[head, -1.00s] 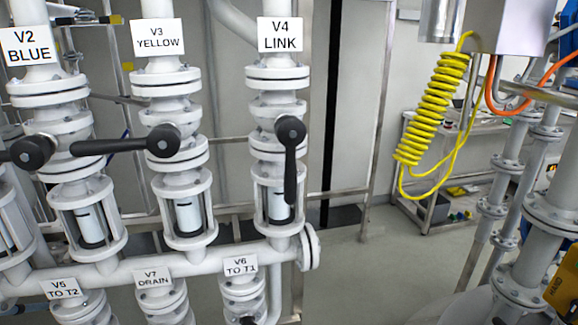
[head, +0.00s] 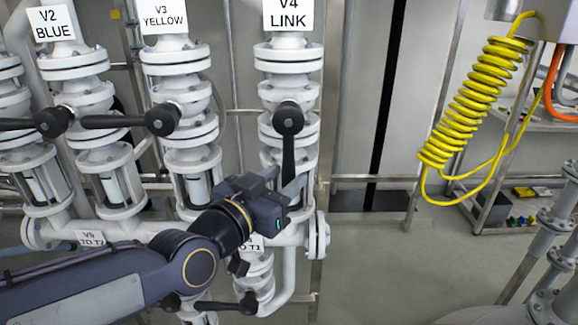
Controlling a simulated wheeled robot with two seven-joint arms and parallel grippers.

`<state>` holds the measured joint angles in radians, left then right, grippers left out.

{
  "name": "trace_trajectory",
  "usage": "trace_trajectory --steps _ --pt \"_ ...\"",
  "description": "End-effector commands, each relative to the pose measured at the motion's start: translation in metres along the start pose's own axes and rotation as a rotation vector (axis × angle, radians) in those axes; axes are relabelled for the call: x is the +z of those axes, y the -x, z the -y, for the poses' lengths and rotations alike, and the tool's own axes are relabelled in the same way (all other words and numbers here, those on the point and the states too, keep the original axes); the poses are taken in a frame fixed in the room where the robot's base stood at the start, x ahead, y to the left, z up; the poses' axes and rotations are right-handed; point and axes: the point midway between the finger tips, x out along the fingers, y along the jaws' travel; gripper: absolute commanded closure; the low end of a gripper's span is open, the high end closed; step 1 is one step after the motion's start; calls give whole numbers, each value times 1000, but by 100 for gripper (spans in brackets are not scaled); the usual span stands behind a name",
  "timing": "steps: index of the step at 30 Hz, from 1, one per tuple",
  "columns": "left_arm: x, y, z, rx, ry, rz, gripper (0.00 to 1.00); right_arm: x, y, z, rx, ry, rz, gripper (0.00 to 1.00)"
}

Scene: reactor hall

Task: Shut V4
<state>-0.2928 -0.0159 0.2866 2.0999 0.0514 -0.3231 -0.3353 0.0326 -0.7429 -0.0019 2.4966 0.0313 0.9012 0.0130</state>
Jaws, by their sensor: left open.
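The V4 valve, labelled "V4 LINK" (head: 288,14), is on the rightmost of the upright white pipes. Its black lever (head: 288,148) hangs straight down from the hub, in line with the pipe. My left gripper (head: 291,186) reaches in from the lower left and is open, with its fingers around or just in front of the lever's lower end. I cannot tell whether it touches the lever. The gripper body hides part of the pipe below V4. My right gripper is not in view.
The V3 lever (head: 118,121) and V2 lever (head: 22,124) point left, level. A lower lever (head: 225,306) sits under my left arm. A coiled yellow hose (head: 475,100) hangs at the right. Open floor lies right of V4.

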Motion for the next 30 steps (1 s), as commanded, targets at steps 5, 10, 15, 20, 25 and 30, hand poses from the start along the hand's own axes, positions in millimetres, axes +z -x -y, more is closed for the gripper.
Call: trace_trajectory --steps 5,10,15,20,25,30 --pt "-1 -19 0 0 1 1 60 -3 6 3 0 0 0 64" --pt "0 -23 1 -1 0 1 60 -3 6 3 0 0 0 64" --pt "0 -23 1 -1 0 1 60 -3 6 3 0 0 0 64" --pt "0 -23 1 -1 0 1 81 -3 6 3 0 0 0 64" --pt "0 -23 1 -1 0 1 100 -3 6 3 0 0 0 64" --pt "0 -23 1 -1 0 1 100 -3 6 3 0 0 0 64"
